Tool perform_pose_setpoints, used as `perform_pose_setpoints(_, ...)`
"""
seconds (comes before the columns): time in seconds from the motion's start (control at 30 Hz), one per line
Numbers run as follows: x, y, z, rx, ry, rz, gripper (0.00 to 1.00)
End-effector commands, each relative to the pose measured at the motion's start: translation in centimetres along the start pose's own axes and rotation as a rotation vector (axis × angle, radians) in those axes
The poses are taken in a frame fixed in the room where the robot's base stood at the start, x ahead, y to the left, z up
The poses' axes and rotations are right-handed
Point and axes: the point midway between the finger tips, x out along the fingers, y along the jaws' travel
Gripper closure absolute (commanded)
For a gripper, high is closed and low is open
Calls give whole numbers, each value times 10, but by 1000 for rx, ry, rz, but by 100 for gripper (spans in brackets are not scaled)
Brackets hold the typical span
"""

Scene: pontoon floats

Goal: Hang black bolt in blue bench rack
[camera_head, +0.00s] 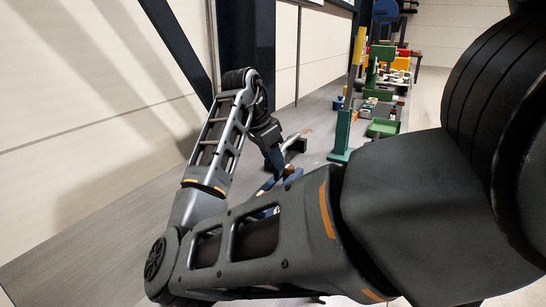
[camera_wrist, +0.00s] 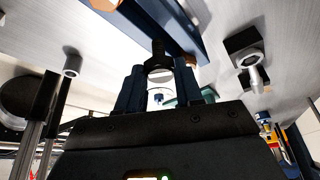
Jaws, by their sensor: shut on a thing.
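My gripper (camera_wrist: 160,88) shows in the wrist view with its two dark blue fingers shut on the black bolt (camera_wrist: 158,49). The bolt's dark end sticks out beyond the fingertips, with a pale round part between the fingers. The blue bench rack (camera_wrist: 172,22) is a long blue bar crossing the top of the wrist view, right by the bolt; I cannot tell whether they touch. In the head view my gripper (camera_head: 276,160) points down close to the blue rack (camera_head: 265,186), which my forearm partly hides. The bolt cannot be made out there.
A dark block with a grey peg (camera_wrist: 247,52) stands right of the rack in the wrist view. A teal stand (camera_head: 341,140) and a green tray (camera_head: 383,128) lie further along the bench. A dark blue column (camera_head: 246,40) rises behind my arm. Grey surface left of my arm is clear.

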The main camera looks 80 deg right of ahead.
Motion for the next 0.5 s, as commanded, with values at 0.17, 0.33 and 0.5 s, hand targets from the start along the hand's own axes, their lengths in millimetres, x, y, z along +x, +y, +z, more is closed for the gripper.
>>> perform_pose_setpoints(0.17,0,0,0,0,0,0,100)
perform_pose_setpoints(0.33,0,0,0,0,0,0,100)
perform_pose_setpoints(0.5,2,0,1,0,0,0,100)
